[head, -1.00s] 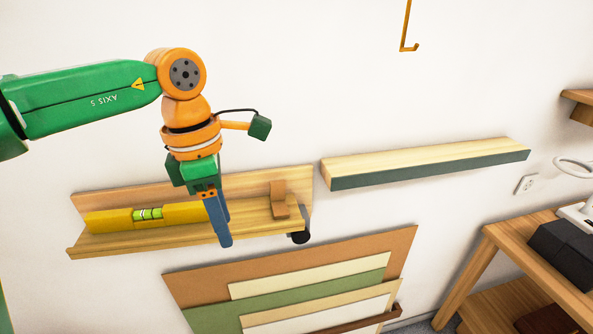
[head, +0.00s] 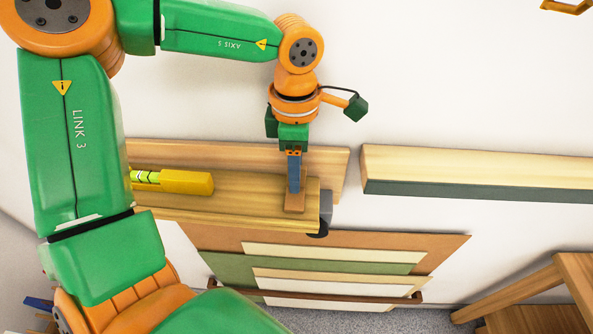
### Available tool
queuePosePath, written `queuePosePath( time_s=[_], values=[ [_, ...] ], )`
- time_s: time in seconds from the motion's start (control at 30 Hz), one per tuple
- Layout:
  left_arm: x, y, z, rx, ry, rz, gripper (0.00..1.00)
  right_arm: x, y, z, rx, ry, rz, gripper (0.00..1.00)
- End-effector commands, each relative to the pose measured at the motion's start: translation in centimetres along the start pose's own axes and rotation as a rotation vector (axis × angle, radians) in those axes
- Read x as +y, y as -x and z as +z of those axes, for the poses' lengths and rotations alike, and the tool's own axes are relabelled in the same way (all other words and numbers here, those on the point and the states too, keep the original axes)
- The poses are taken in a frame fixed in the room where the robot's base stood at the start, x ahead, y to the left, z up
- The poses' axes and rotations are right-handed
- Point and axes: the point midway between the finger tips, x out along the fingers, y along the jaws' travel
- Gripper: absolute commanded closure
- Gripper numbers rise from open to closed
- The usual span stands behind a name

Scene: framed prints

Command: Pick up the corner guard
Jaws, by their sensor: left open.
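The corner guard, seemingly the small brown wooden angle piece (head: 295,204), sits near the right end of the light wood ledge (head: 230,190). My left gripper (head: 294,188) points down right at it, its blue fingers in front of the piece's upper part. The fingers show nearly edge-on and are open. I cannot tell whether they straddle the piece or touch it. My right gripper is not in view.
A yellow spirit level (head: 185,181) lies on the same ledge to the left. A dark object (head: 325,208) is at the ledge's right end. A second ledge (head: 470,170) is to the right. Several flat boards (head: 340,240) lean below. A wooden table (head: 545,285) stands lower right.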

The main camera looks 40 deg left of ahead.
Motion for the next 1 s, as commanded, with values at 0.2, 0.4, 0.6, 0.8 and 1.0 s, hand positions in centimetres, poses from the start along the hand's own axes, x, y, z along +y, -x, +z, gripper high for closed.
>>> queuePosePath(
  time_s=[0.2,0.4,0.6,0.8,1.0],
  values=[
    [0.0,-0.2,0.0,0.0,0.0,0.001,0.53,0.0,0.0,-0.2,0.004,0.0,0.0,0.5],
    [0.0,-0.2,0.0,0.0,0.0,0.001,1.0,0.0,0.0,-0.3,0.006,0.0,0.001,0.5],
    [0.0,-0.2,0.0,0.0,0.0,0.001,1.0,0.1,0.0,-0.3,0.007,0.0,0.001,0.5],
    [-0.1,-0.1,0.0,-0.001,0.0,0.002,1.0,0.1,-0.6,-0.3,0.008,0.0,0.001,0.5],
    [-0.3,2.4,0.1,-0.002,0.001,0.006,1.0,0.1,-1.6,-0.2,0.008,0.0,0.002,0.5]
  ],
)
